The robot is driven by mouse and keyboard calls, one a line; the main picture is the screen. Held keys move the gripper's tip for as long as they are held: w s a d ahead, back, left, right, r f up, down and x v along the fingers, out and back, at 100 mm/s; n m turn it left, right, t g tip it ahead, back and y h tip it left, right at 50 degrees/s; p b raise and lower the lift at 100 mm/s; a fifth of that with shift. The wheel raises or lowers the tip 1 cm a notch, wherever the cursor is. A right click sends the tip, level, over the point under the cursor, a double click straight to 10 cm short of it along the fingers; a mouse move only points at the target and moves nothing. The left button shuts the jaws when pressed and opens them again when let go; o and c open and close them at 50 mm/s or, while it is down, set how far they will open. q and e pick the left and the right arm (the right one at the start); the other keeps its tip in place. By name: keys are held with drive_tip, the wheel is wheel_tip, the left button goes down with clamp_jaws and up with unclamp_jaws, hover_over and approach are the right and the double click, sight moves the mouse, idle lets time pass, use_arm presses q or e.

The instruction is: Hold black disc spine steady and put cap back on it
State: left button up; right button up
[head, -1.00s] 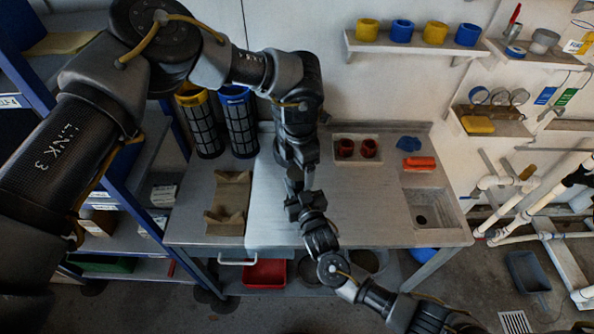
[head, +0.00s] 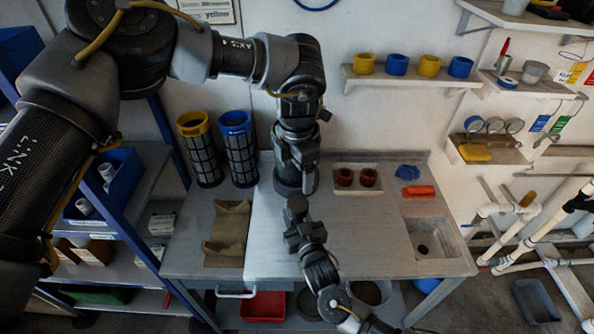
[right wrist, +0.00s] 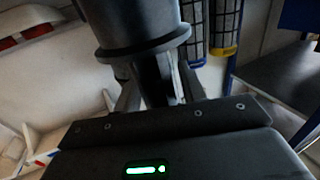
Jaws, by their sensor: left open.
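A black disc spine, a dark upright cylinder (head: 288,183), stands on the bench, partly covered by my left gripper (head: 299,160). That gripper is open and reaches down at the spine's top. My right gripper (head: 297,204) is low in front of the spine, close to it. The right wrist view looks upside down; a dark round body with a wide flange (right wrist: 145,45) and a narrower stem is in front of the right gripper (right wrist: 158,92), whose fingers lie either side of the stem. Contact with the stem is unclear. I cannot pick out a separate cap.
A brown folded tray (head: 228,232) lies left of the spine. Yellow-rimmed (head: 200,150) and blue-rimmed (head: 238,148) mesh cylinders stand behind it. Red cups (head: 356,177), an orange block (head: 418,190) and a sink (head: 433,238) are to the right. The bench between is clear.

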drive_tip(key=shift+o, duration=1.2)
use_arm(q)
wheel_tip(320, 180, down, 2)
drive_tip(key=shift+f+b, duration=0.1)
drive_tip(key=shift+b, duration=1)
use_arm(e)
drive_tip(key=v, duration=1)
drive_tip(key=shift+s, duration=0.35)
drive_tip(key=shift+d, duration=0.15)
